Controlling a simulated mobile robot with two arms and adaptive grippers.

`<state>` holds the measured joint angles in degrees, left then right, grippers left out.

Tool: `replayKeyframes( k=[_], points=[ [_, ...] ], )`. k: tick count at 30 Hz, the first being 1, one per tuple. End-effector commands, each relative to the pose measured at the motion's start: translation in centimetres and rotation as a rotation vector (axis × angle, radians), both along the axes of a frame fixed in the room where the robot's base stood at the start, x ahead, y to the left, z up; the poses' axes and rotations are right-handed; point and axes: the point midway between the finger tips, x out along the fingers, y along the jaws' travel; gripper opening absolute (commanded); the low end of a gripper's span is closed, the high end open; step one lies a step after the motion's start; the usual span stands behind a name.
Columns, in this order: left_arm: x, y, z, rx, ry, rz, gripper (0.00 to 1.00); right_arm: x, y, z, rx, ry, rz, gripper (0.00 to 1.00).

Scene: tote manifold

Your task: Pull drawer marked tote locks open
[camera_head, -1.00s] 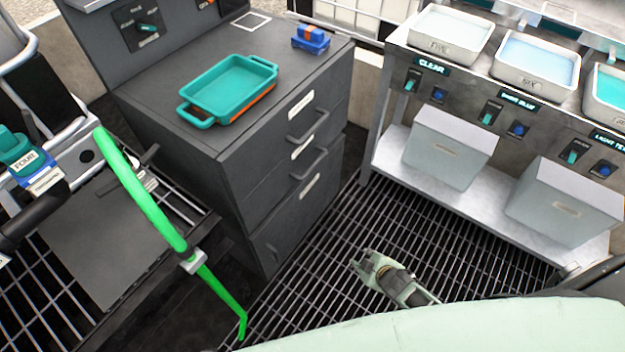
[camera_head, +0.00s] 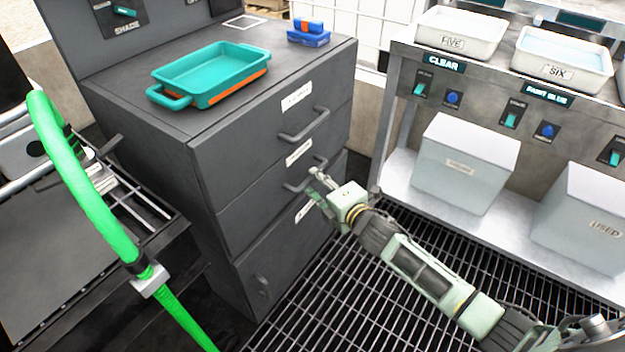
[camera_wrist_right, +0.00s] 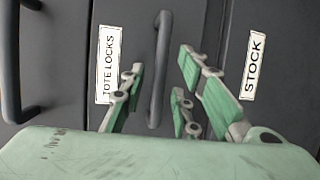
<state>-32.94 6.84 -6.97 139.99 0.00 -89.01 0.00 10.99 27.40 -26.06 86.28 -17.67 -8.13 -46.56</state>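The grey cabinet's middle drawer (camera_head: 250,196) is shut flush with the other drawers. In the right wrist view its white label (camera_wrist_right: 108,64) reads TOTE LOCKS, and its dark bar handle (camera_wrist_right: 161,62) stands beside it. My right gripper (camera_head: 318,186) is at this handle in the head view. In the right wrist view the gripper (camera_wrist_right: 162,97) is open, with green-padded fingers on either side of the handle. The pads look apart from the bar; I cannot tell how deep they reach. My left gripper is not in view.
A drawer with a label (camera_wrist_right: 254,64) reading STOCK lies below; another handle (camera_head: 305,125) is above. A teal tray (camera_head: 209,75) and a blue-orange item (camera_head: 308,34) sit on the cabinet. A steel rack (camera_head: 384,160) with bins stands right. A green hose (camera_head: 85,185) hangs left.

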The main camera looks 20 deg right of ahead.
Motion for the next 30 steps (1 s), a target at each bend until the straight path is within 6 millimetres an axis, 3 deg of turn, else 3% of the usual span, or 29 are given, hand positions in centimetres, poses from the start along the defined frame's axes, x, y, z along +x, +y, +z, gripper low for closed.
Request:
replayKeyframes(
  k=[7,17,27,30],
  points=[
    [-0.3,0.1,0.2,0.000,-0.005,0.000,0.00,2.8,0.8,-0.7,0.000,0.001,0.000,0.29],
    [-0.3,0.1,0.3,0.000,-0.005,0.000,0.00,3.1,0.8,-0.7,0.000,0.002,0.000,0.29],
    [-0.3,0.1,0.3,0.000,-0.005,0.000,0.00,3.1,0.8,-0.7,0.002,0.001,0.000,0.00],
    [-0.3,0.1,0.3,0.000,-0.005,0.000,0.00,3.1,0.8,-0.7,0.001,0.001,0.000,0.00]
  ],
)
